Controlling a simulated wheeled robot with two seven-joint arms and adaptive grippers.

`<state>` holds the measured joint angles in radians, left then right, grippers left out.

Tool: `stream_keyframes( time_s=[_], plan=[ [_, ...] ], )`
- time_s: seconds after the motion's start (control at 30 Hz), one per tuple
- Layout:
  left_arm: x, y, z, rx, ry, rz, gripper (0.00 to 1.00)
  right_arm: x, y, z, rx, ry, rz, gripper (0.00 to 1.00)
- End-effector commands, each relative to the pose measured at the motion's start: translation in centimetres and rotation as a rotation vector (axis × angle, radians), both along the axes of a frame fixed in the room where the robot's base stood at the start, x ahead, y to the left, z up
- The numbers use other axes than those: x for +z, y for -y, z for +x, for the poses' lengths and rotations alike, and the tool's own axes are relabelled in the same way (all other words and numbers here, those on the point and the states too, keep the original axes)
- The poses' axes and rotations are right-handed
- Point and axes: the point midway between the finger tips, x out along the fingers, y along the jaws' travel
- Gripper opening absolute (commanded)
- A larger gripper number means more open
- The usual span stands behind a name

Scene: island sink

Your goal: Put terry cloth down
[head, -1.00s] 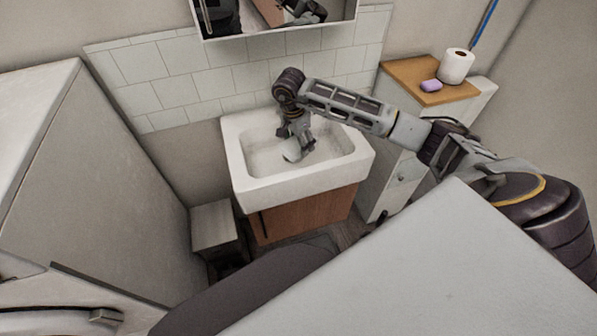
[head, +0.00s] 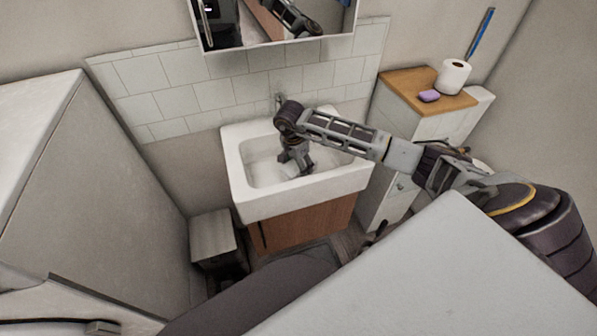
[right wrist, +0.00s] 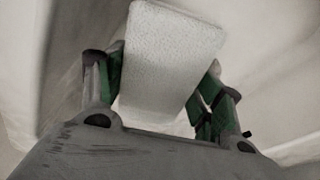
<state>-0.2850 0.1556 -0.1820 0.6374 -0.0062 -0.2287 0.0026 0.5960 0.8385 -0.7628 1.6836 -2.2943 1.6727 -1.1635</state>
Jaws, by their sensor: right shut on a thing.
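The terry cloth (right wrist: 172,60) is a white, rough-textured, block-shaped piece. In the right wrist view it sits between the two fingers of my right gripper, which is shut on it. In the head view my right gripper (head: 293,168) points down inside the white sink basin (head: 240,185). The cloth is hard to make out there against the white basin. I cannot tell whether it touches the basin floor. My left gripper is not in view.
A faucet (head: 280,102) stands behind the basin, close to my right wrist. A mirror cabinet (head: 270,22) hangs above. At right, a wooden-topped cabinet (head: 400,85) holds a purple soap (head: 429,96) and a toilet roll (head: 453,77). A small grey stool-like box (head: 212,232) stands left of the sink.

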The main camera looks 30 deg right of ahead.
Motion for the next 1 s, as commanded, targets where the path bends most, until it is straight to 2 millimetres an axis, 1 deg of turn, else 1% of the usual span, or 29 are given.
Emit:
stream_keyframes(
  time_s=[0.17,0.37,0.5,0.6,0.77,1.0],
  plan=[
    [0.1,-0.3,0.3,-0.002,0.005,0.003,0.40,-0.2,0.0,0.0,0.000,-0.001,0.000,0.44],
    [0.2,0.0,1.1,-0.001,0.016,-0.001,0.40,-2.0,0.0,-0.1,0.000,-0.002,0.001,0.44],
    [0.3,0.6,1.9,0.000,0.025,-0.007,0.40,-3.3,-0.1,-0.1,-0.001,-0.002,0.002,0.44],
    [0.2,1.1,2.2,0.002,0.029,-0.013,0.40,-3.7,0.0,0.0,0.000,0.000,0.000,0.44],
    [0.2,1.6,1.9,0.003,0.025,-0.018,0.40,-3.7,0.0,0.0,0.000,0.000,0.000,0.44],
    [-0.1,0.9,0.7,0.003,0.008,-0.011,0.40,-3.9,0.0,0.0,0.000,0.000,0.000,0.44]
  ],
)
